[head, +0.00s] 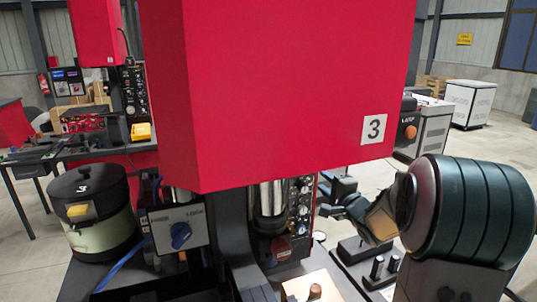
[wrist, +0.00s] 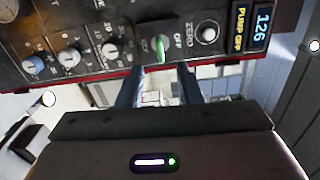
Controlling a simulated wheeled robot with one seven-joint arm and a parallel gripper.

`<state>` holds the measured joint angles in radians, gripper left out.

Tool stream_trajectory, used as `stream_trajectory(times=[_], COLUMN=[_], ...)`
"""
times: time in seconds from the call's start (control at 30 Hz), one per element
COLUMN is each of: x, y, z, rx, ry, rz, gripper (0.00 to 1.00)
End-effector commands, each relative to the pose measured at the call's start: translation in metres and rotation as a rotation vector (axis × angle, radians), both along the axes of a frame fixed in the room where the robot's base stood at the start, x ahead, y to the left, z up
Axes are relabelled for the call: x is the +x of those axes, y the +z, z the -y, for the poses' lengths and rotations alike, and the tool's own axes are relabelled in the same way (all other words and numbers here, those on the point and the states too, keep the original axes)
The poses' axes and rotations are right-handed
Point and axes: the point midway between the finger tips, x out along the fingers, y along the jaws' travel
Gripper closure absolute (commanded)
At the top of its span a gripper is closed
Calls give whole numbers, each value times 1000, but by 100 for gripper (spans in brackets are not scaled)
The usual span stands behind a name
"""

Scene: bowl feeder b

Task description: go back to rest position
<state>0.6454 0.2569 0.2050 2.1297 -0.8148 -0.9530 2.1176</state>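My gripper (wrist: 158,82) shows in the wrist view with its two dark fingers well apart and nothing visible between them. Its fingertips reach toward the lower edge of a dark control panel (wrist: 100,25) with knobs and a green-lit switch (wrist: 161,48). I cannot tell whether they touch it. In the head view my dark green arm comes in from the right, and its far end is beside the black knob panel (head: 300,205) under the red housing (head: 290,80). The fingertips are not clear there.
A black-lidded pot (head: 98,205) stands left of a switch box with a blue knob (head: 181,235). The large red housing marked 3 hangs over the middle and blocks the view behind it. Open floor shows at the right, with a white cabinet (head: 470,103) farther back.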

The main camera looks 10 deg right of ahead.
Motion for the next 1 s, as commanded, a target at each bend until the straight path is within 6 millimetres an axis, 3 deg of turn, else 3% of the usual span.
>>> stream_trajectory(times=[0.23,0.47,0.67,1.0], x=[-13,-62,-129,-262], y=[-8,-30,-58,-112], z=[-14,-32,-55,-111], rx=[-288,-727,-1037,-1374], ry=[-100,-156,-38,495], rz=[-99,-336,-567,-797], gripper=[67,67,67,67])
